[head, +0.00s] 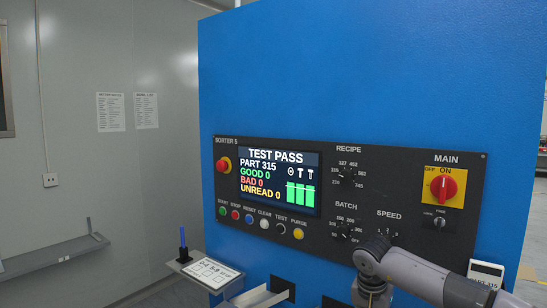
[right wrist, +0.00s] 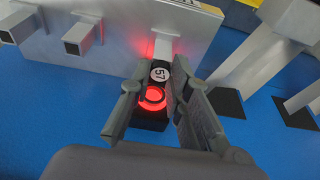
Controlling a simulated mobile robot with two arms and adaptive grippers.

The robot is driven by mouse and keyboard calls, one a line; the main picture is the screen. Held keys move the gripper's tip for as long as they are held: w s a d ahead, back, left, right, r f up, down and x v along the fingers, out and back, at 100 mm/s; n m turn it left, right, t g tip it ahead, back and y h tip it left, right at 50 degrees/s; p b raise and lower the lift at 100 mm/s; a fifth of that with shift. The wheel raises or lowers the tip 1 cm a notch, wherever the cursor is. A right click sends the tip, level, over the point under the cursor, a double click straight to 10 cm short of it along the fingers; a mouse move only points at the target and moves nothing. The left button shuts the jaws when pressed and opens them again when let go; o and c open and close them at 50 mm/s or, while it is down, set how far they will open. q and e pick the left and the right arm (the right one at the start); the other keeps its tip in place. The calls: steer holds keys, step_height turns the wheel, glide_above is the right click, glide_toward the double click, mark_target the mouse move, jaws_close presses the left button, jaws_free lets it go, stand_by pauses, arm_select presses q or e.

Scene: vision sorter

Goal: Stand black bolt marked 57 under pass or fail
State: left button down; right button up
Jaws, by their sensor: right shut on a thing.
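My right gripper (right wrist: 158,85) has its two fingers on either side of a black bolt marked 57 (right wrist: 150,122) and is shut on it. The white disc with 57 faces the camera in the right wrist view, and a red glow lights the bolt and the surface beyond it. In the head view my right gripper (head: 372,292) is low in front of the blue machine, and the bolt is hidden there. The screen (head: 280,180) reads TEST PASS, PART 315, with GOOD, BAD and UNREAD at 0. No pass or fail place can be made out. My left gripper is not in view.
The black control panel (head: 400,165) has knobs, buttons and a red main switch. A chute (head: 255,297) and dark openings (head: 283,288) are below it. A small marked tray (head: 210,273) sticks out at left. Square tubes (right wrist: 80,38) stand near the gripper in the wrist view.

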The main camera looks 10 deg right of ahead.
jaws_close()
steer(key=shift+r, duration=0.2)
steer(key=shift+r+p, duration=2.05)
steer(key=shift+r, duration=0.55)
steer(key=shift+a, duration=0.15)
